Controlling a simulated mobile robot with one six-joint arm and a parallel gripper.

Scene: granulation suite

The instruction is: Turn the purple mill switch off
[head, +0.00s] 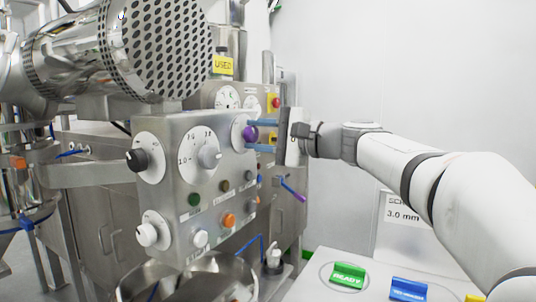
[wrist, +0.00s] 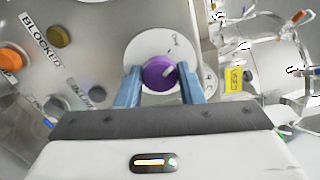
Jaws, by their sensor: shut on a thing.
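The purple mill switch (head: 249,133) is a round knob on a white dial plate at the right side of the steel control panel (head: 180,190). In the wrist view the purple switch (wrist: 158,73) has a pale pointer mark towards its upper right. The white plate (wrist: 161,47) has small markings above the knob. My gripper (wrist: 160,76) is shut on the switch, with one blue finger on each side of it. In the head view my gripper (head: 253,136) reaches the knob from the right.
The panel also carries a black knob (head: 137,160), a grey knob (head: 209,157), a white knob (head: 147,236) and several coloured buttons. A perforated steel drum (head: 165,45) hangs above it. Green (head: 347,275) and blue (head: 409,290) tags stand on a white surface at lower right.

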